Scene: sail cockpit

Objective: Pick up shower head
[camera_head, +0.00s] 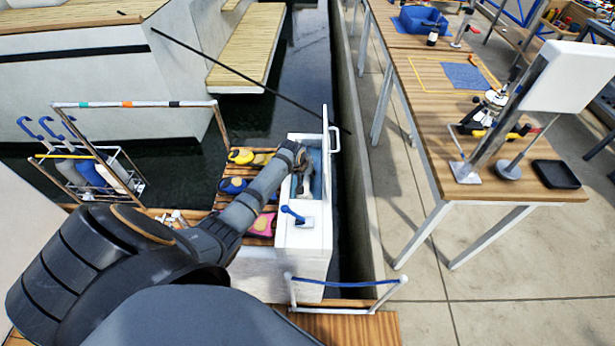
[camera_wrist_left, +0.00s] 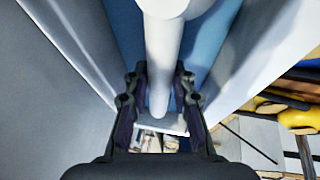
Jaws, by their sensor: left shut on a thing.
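The white shower head (camera_wrist_left: 163,45) shows in the left wrist view as a rounded end with a slim handle running down between my fingers. My left gripper (camera_wrist_left: 160,82) is shut on this handle. In the head view my left gripper (camera_head: 303,167) reaches into the opening of a white locker (camera_head: 306,236) with a blue interior. My right gripper is out of view.
The locker's raised white lid (camera_head: 327,135) stands close to the right of my gripper. A blue lever (camera_head: 292,213) sits on the locker's top. Yellow and blue items (camera_head: 240,156) lie on slats to the left. A wooden workbench (camera_head: 443,100) stands right.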

